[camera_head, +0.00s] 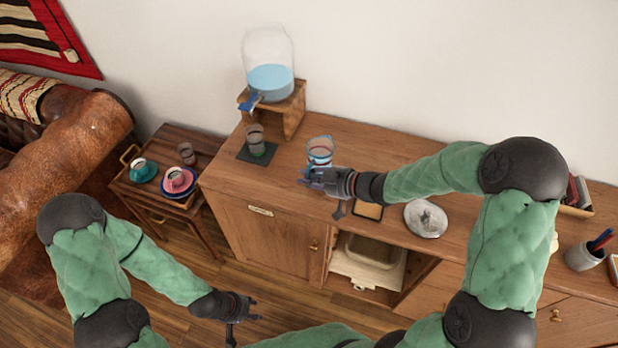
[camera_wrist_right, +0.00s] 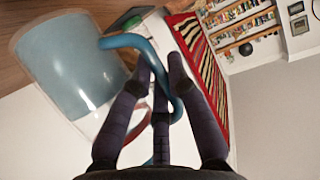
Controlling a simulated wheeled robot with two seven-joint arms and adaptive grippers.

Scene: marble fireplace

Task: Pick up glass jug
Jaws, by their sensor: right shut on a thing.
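A drink dispenser (camera_head: 269,68) stands on a wooden stand (camera_head: 292,108) behind. A glass (camera_head: 254,138) stands on the dark mat (camera_head: 245,156). A silver lid (camera_head: 426,219) lies to the right. A side table (camera_head: 146,190) with cups is left of the cabinet.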

